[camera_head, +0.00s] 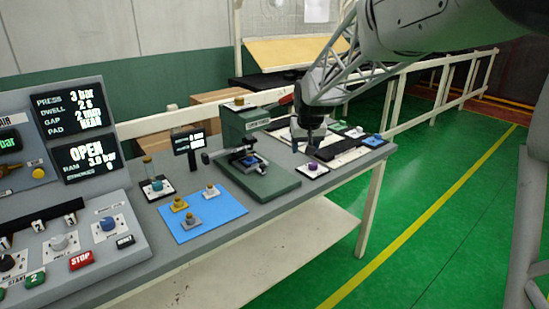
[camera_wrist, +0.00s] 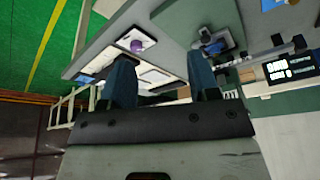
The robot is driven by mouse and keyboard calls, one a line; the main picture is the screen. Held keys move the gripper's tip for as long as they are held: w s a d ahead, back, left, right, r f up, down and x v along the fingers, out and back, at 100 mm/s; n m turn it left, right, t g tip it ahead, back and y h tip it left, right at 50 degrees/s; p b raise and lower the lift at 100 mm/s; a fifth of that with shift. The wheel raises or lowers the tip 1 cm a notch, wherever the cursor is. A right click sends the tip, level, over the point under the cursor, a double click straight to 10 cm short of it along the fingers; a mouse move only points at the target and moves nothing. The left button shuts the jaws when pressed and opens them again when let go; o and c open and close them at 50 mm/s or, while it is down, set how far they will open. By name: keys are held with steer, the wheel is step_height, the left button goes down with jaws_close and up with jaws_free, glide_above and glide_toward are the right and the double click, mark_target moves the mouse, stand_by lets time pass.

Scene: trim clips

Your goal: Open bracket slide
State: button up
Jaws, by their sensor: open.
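My gripper (camera_head: 309,138) hangs over the far right part of the bench, right of the green press (camera_head: 236,125). Its two fingers are spread with nothing between them, as the wrist view (camera_wrist: 162,82) shows. The press stands on a green base plate (camera_head: 270,186). A dark fixture (camera_head: 240,159) with a small blue part sits on the plate; it also shows in the wrist view (camera_wrist: 213,42). I cannot tell for certain which part is the bracket slide. A white plate with a purple knob (camera_head: 313,168) lies right of the base; the knob is near the left finger in the wrist view (camera_wrist: 137,46).
A blue mat (camera_head: 215,228) holds several small metal and yellow brackets. A control panel (camera_head: 70,240) with displays stands left; one reads OPEN. A small black display (camera_head: 187,140) stands behind the mat. Dark strips (camera_head: 340,146) lie under and right of my gripper.

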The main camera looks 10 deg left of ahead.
steer(key=n, duration=0.1)
glide_toward(263, 165)
steer(key=f, duration=0.1)
steer(key=shift+w+f+y, duration=0.2)
steer(key=shift+w+y, duration=0.05)
steer(key=shift+y, duration=0.05)
steer(key=shift+f, duration=0.1)
steer(key=shift+x, duration=3.8)
steer(key=shift+w, duration=0.2)
jaws_close()
